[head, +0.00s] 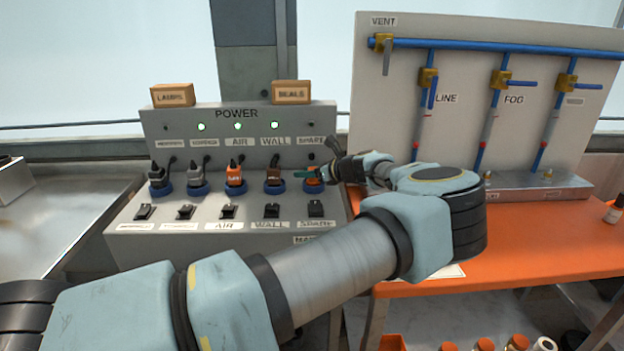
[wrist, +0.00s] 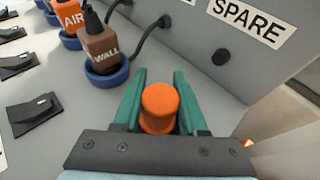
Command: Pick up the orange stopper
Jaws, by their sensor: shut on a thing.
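The orange stopper (wrist: 160,104) stands upright between the two green fingers of my gripper (wrist: 159,76) in the wrist view. The fingers are shut on its sides. A little blue shows just below it, and its lower end is hidden. In the head view my gripper (head: 306,173) is at the right end of the socket row, by the SPARE label. There the stopper (head: 313,182) shows as a small orange patch at a blue ring. I cannot tell whether it is still seated in that ring.
The brown WALL plug (wrist: 100,46) stands in its blue ring left of my gripper, with a black cable behind it. The orange AIR plug (head: 234,173) is further left. The upright POWER panel (head: 237,125) is close behind. An orange bench (head: 530,240) is at the right.

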